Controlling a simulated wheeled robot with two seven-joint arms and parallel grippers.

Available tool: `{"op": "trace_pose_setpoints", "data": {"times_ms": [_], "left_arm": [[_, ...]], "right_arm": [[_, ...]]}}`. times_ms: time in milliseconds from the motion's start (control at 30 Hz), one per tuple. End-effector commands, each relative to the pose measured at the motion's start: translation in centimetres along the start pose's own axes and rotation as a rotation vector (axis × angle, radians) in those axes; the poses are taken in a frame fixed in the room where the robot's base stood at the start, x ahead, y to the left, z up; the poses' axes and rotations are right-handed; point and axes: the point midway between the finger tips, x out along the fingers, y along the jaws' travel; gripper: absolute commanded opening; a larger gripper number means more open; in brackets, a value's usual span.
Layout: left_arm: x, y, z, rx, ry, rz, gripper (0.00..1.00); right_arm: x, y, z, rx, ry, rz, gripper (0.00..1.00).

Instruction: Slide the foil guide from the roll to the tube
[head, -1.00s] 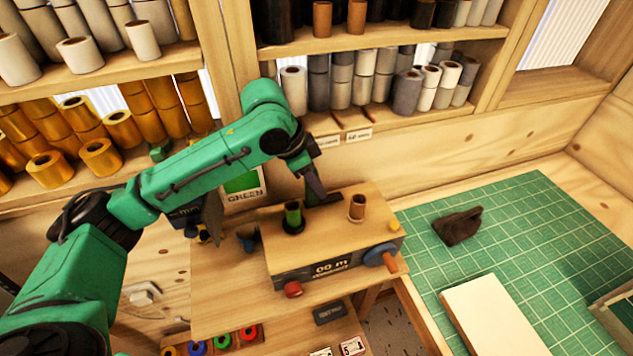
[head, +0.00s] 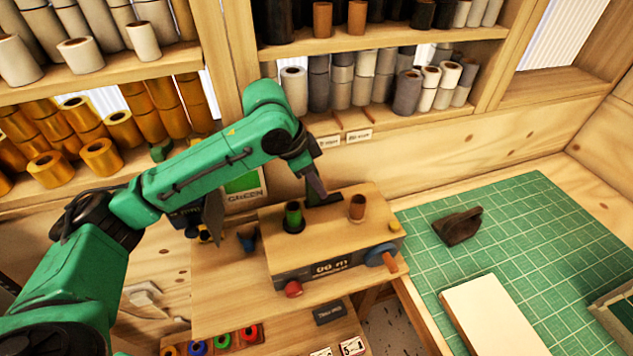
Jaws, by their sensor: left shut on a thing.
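A wooden winder box (head: 345,238) with a "00 m" display stands on the bench. A green foil roll (head: 293,216) stands upright on its left, in a dark round holder. A brown hollow tube (head: 357,207) stands upright on its right. The dark foil guide (head: 327,199) lies on the box top between and slightly behind them, nearer the roll. My left gripper (head: 319,191) reaches down from behind and is shut on the guide; its fingertips are small and partly merge with the guide. My right gripper is out of view.
A blue crank (head: 384,256) sits at the box's right side and a red knob (head: 293,289) at its front. A green cutting mat (head: 520,240) to the right carries a dark brown object (head: 458,226) and a pale board (head: 502,318). Shelves of rolls (head: 340,80) stand behind.

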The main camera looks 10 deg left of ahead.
Motion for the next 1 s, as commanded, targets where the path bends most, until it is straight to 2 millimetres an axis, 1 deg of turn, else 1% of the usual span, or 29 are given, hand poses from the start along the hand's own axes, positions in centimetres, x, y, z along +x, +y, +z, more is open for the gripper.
{"op": "trace_pose_setpoints", "data": {"times_ms": [67, 133, 200, 300, 400, 600, 633, 667, 700, 1000], "left_arm": [[-0.1, 0.1, -1.1, 0.000, -0.001, 0.005, 0.00], [0.3, 0.1, -2.4, 0.000, -0.001, 0.006, 0.00], [1.2, 0.1, -3.5, 0.000, -0.001, 0.004, 0.00], [1.9, 0.0, -4.6, 0.000, 0.000, 0.002, 0.00], [2.0, 0.0, -4.9, -0.001, 0.001, 0.000, 0.00], [2.0, 0.0, -4.9, 0.000, 0.003, 0.000, 0.00], [2.0, 0.0, -4.9, 0.000, 0.003, 0.000, 0.31], [2.0, 0.0, -4.9, 0.000, 0.003, 0.000, 0.42], [2.0, 0.0, -4.9, 0.000, 0.003, 0.000, 0.57], [1.9, 0.0, -4.8, -0.001, 0.001, 0.000, 0.57]], "right_arm": [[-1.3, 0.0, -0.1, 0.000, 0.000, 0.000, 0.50], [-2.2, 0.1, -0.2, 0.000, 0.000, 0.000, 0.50], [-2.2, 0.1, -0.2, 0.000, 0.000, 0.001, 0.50], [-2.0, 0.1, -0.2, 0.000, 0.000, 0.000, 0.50], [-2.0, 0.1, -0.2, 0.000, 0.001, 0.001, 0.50], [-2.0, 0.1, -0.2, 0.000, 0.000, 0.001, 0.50], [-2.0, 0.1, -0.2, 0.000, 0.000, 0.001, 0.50], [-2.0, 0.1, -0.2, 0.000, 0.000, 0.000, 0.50], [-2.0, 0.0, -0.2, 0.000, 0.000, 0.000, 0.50], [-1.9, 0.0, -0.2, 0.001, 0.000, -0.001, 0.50]]}}
